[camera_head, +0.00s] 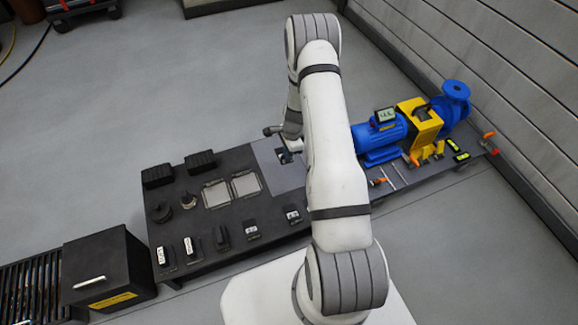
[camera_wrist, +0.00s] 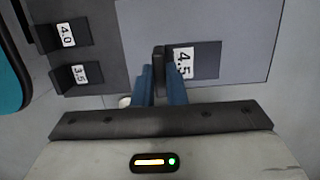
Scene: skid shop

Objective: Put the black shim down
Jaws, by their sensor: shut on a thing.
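The black shim (camera_wrist: 206,58), a dark plate with a white label reading 4.5, shows in the wrist view. My gripper (camera_wrist: 159,72) has its blue fingers shut on the shim's upright black tab. The shim is over a plain grey area (camera_wrist: 235,25); I cannot tell whether it touches it. In the head view my gripper (camera_head: 287,155) is over the grey area (camera_head: 268,154) of the dark bench, partly hidden by my arm. The shim cannot be made out there.
Shims labelled 4.0 (camera_wrist: 66,35) and 3.5 (camera_wrist: 80,74) lie to the left in the wrist view. The bench (camera_head: 185,215) also holds black blocks (camera_head: 158,176), clear-topped trays (camera_head: 216,193) and, at right, a blue motor (camera_head: 380,137) with a yellow guard (camera_head: 420,122).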

